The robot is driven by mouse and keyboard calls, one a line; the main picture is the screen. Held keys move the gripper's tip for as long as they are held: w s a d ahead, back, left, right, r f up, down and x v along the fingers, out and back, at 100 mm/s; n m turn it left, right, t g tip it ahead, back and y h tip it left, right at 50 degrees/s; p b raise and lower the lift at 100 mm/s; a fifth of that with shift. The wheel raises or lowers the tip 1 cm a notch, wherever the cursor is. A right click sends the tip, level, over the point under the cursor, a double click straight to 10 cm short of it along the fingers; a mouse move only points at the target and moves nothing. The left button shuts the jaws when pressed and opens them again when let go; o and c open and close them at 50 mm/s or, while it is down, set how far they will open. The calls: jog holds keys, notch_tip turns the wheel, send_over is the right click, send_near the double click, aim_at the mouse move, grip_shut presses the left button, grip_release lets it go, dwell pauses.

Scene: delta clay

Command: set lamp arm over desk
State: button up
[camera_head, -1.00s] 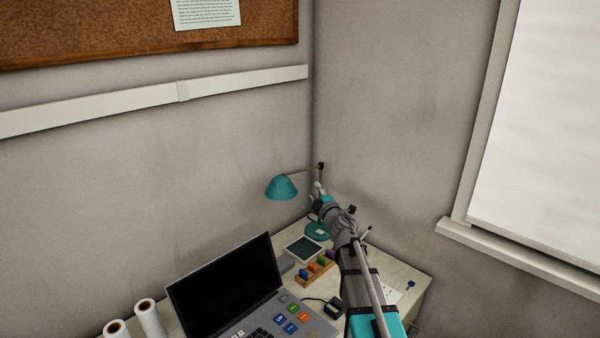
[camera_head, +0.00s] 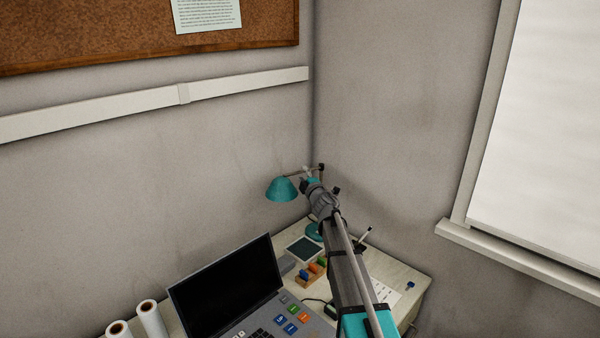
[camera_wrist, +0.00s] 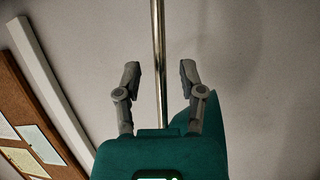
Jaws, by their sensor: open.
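The desk lamp has a teal shade (camera_head: 281,189) hanging over the back of the desk (camera_head: 408,277), left of its post. Its thin metal arm runs from the shade to a dark joint at the right. In the wrist view the lamp arm (camera_wrist: 158,45) passes between the two fingers of my gripper (camera_wrist: 160,78), with a gap on each side. My gripper is open. Part of the teal shade shows behind the right finger in the wrist view. In the head view my gripper (camera_head: 307,174) is at the lamp arm, and my arm hides much of the post and base.
An open laptop (camera_head: 227,287), a tablet (camera_head: 304,249), and a wooden holder with coloured pieces (camera_head: 311,274) occupy the desk. White rolls (camera_head: 151,318) stand at the left. Walls meet closely behind the lamp; a window sill (camera_head: 520,270) is at the right.

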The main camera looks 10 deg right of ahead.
jog(key=shift+x, duration=1.25)
